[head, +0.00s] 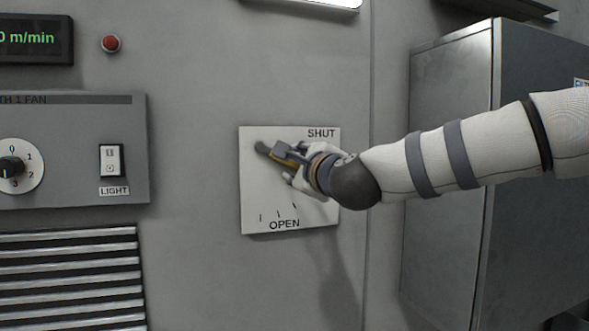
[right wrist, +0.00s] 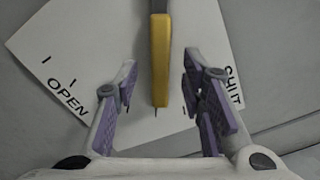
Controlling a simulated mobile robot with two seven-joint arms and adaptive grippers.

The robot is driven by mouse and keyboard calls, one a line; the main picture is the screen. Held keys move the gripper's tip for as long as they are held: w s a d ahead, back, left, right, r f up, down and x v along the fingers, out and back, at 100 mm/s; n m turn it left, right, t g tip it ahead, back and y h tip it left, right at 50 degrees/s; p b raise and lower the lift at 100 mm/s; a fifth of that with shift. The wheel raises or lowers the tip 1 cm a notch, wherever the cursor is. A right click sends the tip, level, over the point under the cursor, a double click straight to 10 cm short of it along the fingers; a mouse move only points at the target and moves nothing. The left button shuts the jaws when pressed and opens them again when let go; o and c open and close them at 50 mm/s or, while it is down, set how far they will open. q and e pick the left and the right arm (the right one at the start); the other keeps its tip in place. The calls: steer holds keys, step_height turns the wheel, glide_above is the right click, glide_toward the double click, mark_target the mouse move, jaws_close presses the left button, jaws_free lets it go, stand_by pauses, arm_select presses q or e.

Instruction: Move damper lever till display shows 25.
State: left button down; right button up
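The damper plate (head: 256,200) is a white square on the grey wall, marked SHUT at top right and OPEN at the bottom. Its dark lever pivots near the upper left, and its yellow handle (right wrist: 160,60) points down and right in the head view, between the two marks. My right gripper (head: 286,160) is at the handle. In the right wrist view its fingers (right wrist: 160,92) stand apart, one on each side of the handle, with gaps. The display (head: 30,38) is cut off at the left; "0 m/min" shows in green. My left gripper is out of view.
A fan panel (head: 80,185) with a round dial (head: 12,166) and a light switch (head: 111,161) is at left, above a slatted vent (head: 70,280). A red button or lamp (head: 110,43) is beside the display. A metal cabinet (head: 445,150) stands at right, behind my right arm.

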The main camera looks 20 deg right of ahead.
steer(key=shift+w, duration=0.55)
jaws_close()
steer(key=shift+a+f+m+b, duration=0.3)
steer(key=shift+f+m, duration=0.3)
steer(key=shift+m, duration=0.2)
steer(key=shift+r, duration=0.2)
jaws_free()
steer(key=s, duration=1.2)
steer(key=shift+d, duration=0.2)
